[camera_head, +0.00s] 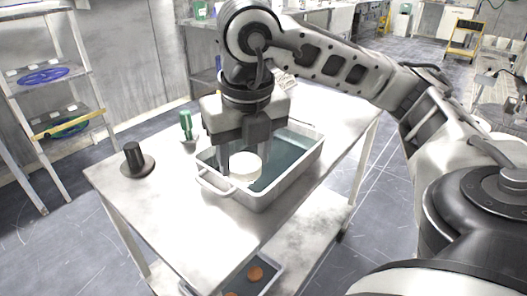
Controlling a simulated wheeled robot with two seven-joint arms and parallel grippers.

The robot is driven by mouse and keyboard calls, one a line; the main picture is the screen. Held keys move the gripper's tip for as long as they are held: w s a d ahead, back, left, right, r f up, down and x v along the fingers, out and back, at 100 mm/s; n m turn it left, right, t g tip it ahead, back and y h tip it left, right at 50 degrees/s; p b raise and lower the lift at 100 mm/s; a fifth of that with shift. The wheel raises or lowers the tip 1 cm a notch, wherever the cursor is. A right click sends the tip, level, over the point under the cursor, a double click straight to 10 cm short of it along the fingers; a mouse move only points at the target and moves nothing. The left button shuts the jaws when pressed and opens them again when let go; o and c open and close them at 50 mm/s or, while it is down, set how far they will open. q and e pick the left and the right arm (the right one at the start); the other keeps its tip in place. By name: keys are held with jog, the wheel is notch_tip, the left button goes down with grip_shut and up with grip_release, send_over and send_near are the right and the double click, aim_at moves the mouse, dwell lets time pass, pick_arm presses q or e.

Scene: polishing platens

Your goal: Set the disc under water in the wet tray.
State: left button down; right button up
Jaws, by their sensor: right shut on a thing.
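The wet tray (300,165) is a grey metal pan with handles, holding dark teal water (285,160), on the light table. The white round disc (244,169) is inside its near left part. My right gripper (240,160) reaches down over the tray from above, shut on the disc, with its fingers at the disc's sides. I cannot tell whether the disc touches the tray floor or how deep it sits in the water. My left gripper is not in view.
A black-handled tool with a round base (134,160) stands left on the table (175,215). A green bottle (186,125) stands behind the tray's left side. A lower bin (265,285) holds orange-brown round pieces. A shelf rack (50,95) stands at left. The table's front left is clear.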

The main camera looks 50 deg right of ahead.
jog(key=m, duration=0.1)
jog(key=d+m, duration=0.2)
jog(key=shift+s+f+m+h+b, duration=0.3)
jog(key=shift+s+f+m+b, duration=0.05)
jog(key=shift+s+f+m, duration=0.05)
jog(key=w+d+f, duration=0.2)
jog(key=w+f, duration=0.1)
jog(key=w+d+f, duration=0.2)
jog(key=w, duration=0.2)
jog(key=w+d+f, duration=0.3)
jog(key=shift+w+d+f, duration=0.1)
jog(key=shift+w+f, duration=0.15)
jog(key=shift+f, duration=0.1)
jog(key=f, duration=0.2)
jog(key=w+f, duration=0.1)
jog(key=shift+d+f, duration=0.3)
jog(key=shift+f, duration=0.3)
jog(key=shift+f, duration=0.15)
jog(key=o, duration=1)
jog(key=shift+s, duration=0.1)
